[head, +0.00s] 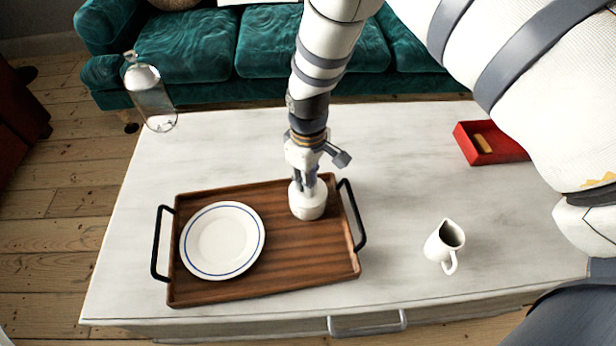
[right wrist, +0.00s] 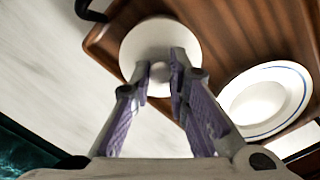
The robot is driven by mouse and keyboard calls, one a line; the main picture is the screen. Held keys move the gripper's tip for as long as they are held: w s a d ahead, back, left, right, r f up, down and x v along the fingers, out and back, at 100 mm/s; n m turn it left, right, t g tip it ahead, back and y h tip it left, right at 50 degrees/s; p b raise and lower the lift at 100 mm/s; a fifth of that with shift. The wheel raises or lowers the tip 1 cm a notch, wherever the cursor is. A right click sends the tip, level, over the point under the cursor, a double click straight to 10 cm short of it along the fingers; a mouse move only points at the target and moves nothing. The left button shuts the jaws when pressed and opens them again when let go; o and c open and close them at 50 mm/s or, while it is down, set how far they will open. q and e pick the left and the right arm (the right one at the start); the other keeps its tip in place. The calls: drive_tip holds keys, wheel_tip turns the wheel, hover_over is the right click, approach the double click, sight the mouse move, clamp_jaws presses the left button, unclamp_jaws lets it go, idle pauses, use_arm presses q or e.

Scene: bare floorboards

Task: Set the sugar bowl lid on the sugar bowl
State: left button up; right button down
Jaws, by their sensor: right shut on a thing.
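The sugar bowl (head: 309,208) is a small white round pot on the wooden tray, near its right back corner. My right gripper (head: 304,182) comes down over it from above. In the right wrist view the white round lid (right wrist: 138,48) lies beneath my fingers, and the two fingertips (right wrist: 163,70) are shut on its small knob. The lid covers the bowl's opening from above, and the bowl's body is hidden there. In the head view lid and bowl look like one white shape; I cannot tell whether the lid is fully seated. My left gripper is out of view.
The wooden tray (head: 290,272) has black handles and also bears a white plate (head: 222,240) with a blue ring. A white jug (head: 444,244) stands to the right. A red box (head: 484,154) and a glass bottle (head: 150,95) are farther back. The table's (head: 400,130) middle back is clear.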

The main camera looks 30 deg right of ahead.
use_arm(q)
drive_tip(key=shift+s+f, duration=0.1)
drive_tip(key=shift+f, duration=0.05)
use_arm(e)
drive_tip(key=shift+f, duration=0.35)
drive_tip(key=c, duration=1.8)
unclamp_jaws()
wheel_tip(320, 180, up, 6)
drive_tip(key=p, duration=0.3)
drive_tip(key=shift+w+r, duration=0.1)
drive_tip(key=shift+r, duration=0.1)
use_arm(q)
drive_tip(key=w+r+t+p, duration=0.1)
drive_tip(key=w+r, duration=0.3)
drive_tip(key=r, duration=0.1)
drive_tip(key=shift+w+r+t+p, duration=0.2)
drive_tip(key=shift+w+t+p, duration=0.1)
drive_tip(key=shift+p, duration=0.05)
use_arm(e)
wheel_tip(320, 180, up, 5)
drive_tip(key=shift+f, duration=0.15)
